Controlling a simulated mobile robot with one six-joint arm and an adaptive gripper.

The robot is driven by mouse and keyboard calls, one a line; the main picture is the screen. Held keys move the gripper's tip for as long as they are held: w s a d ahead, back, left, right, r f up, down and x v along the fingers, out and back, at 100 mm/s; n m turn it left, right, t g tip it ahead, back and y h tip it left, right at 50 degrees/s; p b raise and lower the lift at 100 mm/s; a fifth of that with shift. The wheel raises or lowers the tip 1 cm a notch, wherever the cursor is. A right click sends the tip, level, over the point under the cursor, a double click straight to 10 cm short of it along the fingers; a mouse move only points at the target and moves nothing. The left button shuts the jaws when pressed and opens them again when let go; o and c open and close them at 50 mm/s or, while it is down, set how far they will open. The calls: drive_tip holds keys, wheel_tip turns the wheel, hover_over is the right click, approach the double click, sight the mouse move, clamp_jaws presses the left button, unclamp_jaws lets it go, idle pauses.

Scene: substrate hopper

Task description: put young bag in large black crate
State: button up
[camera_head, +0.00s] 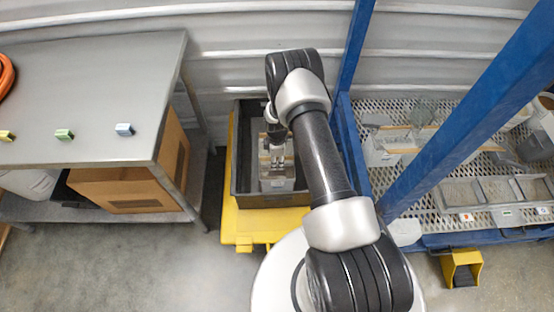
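The large black crate (241,178) stands on a yellow base at the centre, between the metal table and the blue rack. A pale bag (278,184) with a tan upper edge shows inside the crate outline, upright as far as I can see. I cannot read a label on it. My gripper (277,158) points down over the crate, right at the top of this bag. The fingers are small here, and I cannot tell whether they are closed on the bag or apart from it. My arm hides the crate's right part.
A yellow base (240,225) sticks out below the crate. The blue rack post (352,45) rises close to my arm. On the right, a perforated shelf (430,190) holds similar bags and grey trays. A steel table (90,90) with small coloured clips and a cardboard box (120,185) is left.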

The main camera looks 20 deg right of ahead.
drive_tip(key=shift+r, duration=0.1)
drive_tip(key=s+a+r+m+t+p, duration=0.1)
drive_tip(key=s+a+r+m, duration=0.1)
drive_tip(key=r, duration=1.2)
drive_tip(key=s+a+r+m+p, duration=0.1)
drive_tip(key=a+r+m+p, duration=0.1)
drive_tip(key=r, duration=1.3)
drive_tip(key=s+a+r+m+t+p, duration=0.1)
drive_tip(key=s+r+m, duration=0.1)
drive_tip(key=r, duration=1.2)
drive_tip(key=s+a+r+m, duration=0.1)
drive_tip(key=s+r+m, duration=0.1)
drive_tip(key=s+r, duration=0.2)
drive_tip(key=s+a+r+m+t, duration=0.1)
drive_tip(key=s+a+r+m, duration=0.1)
drive_tip(key=s, duration=0.9)
drive_tip(key=s+a+r+m+t, duration=0.1)
drive_tip(key=s+a+r+m, duration=0.1)
drive_tip(key=s+r, duration=0.4)
drive_tip(key=shift+s+a+r+m, duration=0.2)
drive_tip(key=shift+s+a+m, duration=0.05)
drive_tip(key=shift+s+m, duration=0.6)
drive_tip(key=shift+d, duration=0.1)
